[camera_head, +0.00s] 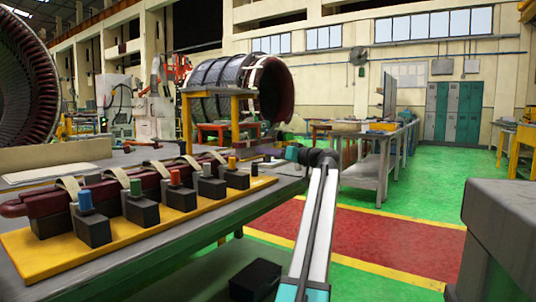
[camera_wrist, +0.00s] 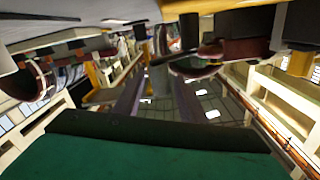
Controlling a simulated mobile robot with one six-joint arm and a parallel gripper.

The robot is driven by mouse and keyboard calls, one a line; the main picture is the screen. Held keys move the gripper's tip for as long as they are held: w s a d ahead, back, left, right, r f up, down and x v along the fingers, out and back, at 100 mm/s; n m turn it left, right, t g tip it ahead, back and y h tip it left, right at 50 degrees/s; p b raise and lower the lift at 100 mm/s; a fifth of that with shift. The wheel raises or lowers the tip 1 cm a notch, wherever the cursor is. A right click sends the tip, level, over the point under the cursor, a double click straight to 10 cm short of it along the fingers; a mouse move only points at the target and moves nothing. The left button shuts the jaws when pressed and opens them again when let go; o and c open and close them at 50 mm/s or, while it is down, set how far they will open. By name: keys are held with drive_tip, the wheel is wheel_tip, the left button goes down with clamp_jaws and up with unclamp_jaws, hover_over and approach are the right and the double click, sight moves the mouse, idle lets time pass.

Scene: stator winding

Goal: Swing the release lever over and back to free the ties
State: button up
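A dark red coil bar (camera_head: 48,203) lies along a yellow base board (camera_head: 40,255) on the bench at left in the head view. Several beige ties (camera_head: 122,177) loop over it beside black blocks with coloured knobs. My gripper (camera_head: 268,152) is past the board's far end, above the bench's right edge. In the wrist view my gripper (camera_wrist: 159,80) shows two dark fingers apart with a gap between them. A small dark upright piece shows near the fingertips there; I cannot tell whether it is the release lever or whether the fingers touch it. The lever is not clearly visible in the head view.
A grey table (camera_head: 365,172) stands further right. Open green and red floor (camera_head: 385,240) lies right of my arm. A grey block (camera_head: 505,215) is at the right edge.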

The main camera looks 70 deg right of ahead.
drive_tip(key=p+v, duration=0.4)
drive_tip(key=v, duration=1)
idle(0.6)
